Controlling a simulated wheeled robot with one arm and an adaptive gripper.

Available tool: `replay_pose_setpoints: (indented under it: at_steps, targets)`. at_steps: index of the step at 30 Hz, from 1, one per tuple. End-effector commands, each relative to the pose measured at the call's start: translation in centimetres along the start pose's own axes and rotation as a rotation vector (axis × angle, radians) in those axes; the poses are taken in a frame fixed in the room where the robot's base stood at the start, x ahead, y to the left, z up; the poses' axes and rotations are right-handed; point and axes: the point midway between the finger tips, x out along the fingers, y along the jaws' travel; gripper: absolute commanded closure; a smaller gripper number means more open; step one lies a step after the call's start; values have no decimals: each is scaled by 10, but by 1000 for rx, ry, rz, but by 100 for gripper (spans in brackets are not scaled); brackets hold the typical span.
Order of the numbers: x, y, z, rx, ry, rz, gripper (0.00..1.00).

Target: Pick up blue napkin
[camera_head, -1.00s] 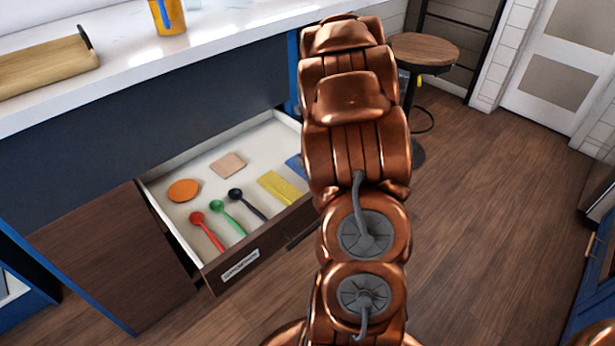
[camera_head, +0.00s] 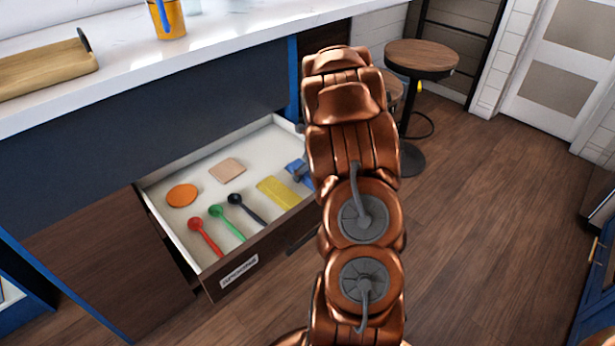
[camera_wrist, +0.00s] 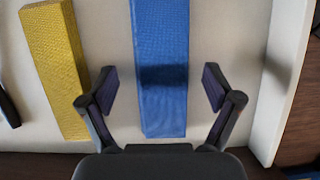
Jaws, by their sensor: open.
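The blue napkin (camera_wrist: 161,55) is a flat folded strip lying in the open drawer. In the wrist view it runs lengthwise between the two fingers of my gripper (camera_wrist: 160,90), which is open and above it, with a dark shadow across the cloth. The fingers stand on either side of the napkin, apart from it. In the head view only a corner of the napkin (camera_head: 293,166) shows; my arm hides the rest. My gripper (camera_head: 302,170) is mostly hidden there too.
A yellow folded cloth (camera_wrist: 55,65) lies left of the napkin. The drawer (camera_head: 262,240) also holds red (camera_head: 205,237), green (camera_head: 227,222) and black spoons (camera_head: 247,209), an orange disc (camera_head: 182,195) and a tan square (camera_head: 227,170). The drawer's side wall (camera_wrist: 284,80) is close on the right.

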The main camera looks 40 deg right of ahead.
Motion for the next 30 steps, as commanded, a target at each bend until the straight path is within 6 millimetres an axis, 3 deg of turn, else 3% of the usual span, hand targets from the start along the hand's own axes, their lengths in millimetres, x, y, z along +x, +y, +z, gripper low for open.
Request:
replay_pose_setpoints:
  at_steps: [8, 25, 30]
  targets:
    - [3, 0, 0, -1, -1, -1, 11]
    - [3, 0, 0, -1, -1, -1, 71]
    - [3, 0, 0, -1, -1, -1, 73]
